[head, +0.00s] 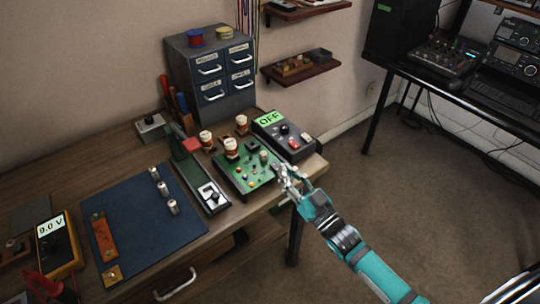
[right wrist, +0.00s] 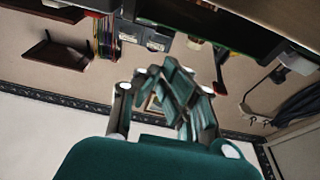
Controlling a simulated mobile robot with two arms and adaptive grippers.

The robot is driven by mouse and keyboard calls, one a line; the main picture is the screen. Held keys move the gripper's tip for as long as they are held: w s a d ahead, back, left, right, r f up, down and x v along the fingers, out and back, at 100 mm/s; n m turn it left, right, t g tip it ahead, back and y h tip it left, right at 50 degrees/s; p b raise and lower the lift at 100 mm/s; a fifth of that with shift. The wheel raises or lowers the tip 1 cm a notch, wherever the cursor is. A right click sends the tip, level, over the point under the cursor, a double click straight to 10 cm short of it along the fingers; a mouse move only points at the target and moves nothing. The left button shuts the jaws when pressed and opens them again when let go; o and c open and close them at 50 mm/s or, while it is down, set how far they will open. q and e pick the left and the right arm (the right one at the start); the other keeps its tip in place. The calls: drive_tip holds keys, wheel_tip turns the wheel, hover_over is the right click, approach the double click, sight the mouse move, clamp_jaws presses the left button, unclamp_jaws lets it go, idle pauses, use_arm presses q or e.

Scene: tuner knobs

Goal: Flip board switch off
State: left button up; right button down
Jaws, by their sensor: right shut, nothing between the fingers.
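A green circuit board (head: 246,171) lies near the right end of the workbench, with several small parts and tubes on it. A silver-plated switch with a dark lever (head: 210,194) sits at the front end of a long dark green strip left of the board. I cannot tell which small part is the board switch, or its position. A black box (head: 284,136) behind the board has a green display reading OFF. My right gripper (head: 286,174) is shut and empty at the board's front right edge; contact is unclear. Its fingers also show in the right wrist view (right wrist: 168,92). My left gripper is out of view.
A blue mat (head: 140,225) with small cylinders lies to the left, beside a yellow meter (head: 59,245) reading 9.0 V. A grey drawer cabinet (head: 210,72) stands at the back. Open floor (head: 430,200) lies right of the bench.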

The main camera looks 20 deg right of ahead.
drive_tip(key=shift+f+v, duration=0.2)
drive_tip(key=shift+v, duration=1.05)
